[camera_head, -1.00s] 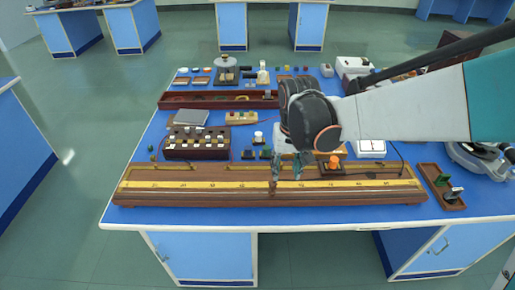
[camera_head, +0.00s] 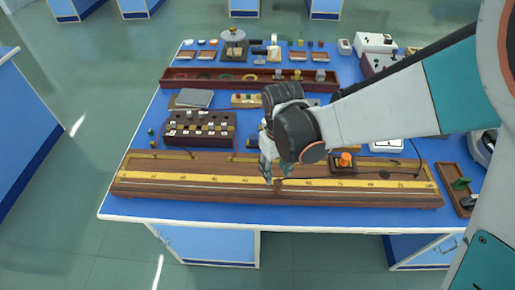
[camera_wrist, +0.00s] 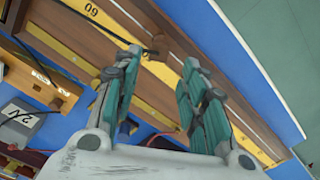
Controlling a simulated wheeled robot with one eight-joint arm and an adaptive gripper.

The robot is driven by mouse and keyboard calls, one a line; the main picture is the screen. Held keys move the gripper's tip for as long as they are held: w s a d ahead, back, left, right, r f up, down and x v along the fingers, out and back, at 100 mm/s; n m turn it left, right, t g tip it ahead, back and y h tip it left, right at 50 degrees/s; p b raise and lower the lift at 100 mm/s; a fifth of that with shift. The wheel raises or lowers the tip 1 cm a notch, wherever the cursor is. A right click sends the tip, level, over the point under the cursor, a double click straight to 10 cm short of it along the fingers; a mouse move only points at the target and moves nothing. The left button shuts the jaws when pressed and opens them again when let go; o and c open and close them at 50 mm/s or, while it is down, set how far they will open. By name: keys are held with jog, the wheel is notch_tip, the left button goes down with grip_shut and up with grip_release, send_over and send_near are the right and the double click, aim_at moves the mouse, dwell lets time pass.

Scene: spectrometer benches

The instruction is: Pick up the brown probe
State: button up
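The brown probe (camera_head: 277,186) is a small brown piece on the long wooden scale board (camera_head: 160,203), near the middle of its yellow scale. In the wrist view a dark brown piece that looks like the probe (camera_wrist: 159,45) lies just beyond the fingertips, with a thin dark cable running from it. My gripper (camera_head: 272,180) points down, just above and beside the probe. In the wrist view my gripper (camera_wrist: 163,58) is open, its two teal fingers apart with nothing between them. Whether a fingertip touches the probe cannot be told.
A brown block with an orange knob (camera_head: 345,160) stands right of my gripper. A dark plug box (camera_head: 200,127) stands behind the board at left. A long red-brown tray (camera_head: 215,80) lies farther back. The blue table's front strip (camera_head: 250,217) is clear.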

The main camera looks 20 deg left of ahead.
aim_at(278, 181)
jog(key=shift+s+f, duration=0.1)
jog(key=shift+f, duration=0.05)
jog(key=f, duration=0.1)
jog(key=f+b, duration=0.1)
jog(key=f, duration=0.1)
jog(key=d+f+b, duration=0.1)
jog(key=f, duration=0.1)
jog(key=shift+s, duration=0.25)
jog(key=shift+f+b, duration=0.2)
jog(key=shift+b, duration=0.1)
jog(key=shift+r, duration=0.1)
grip_shut()
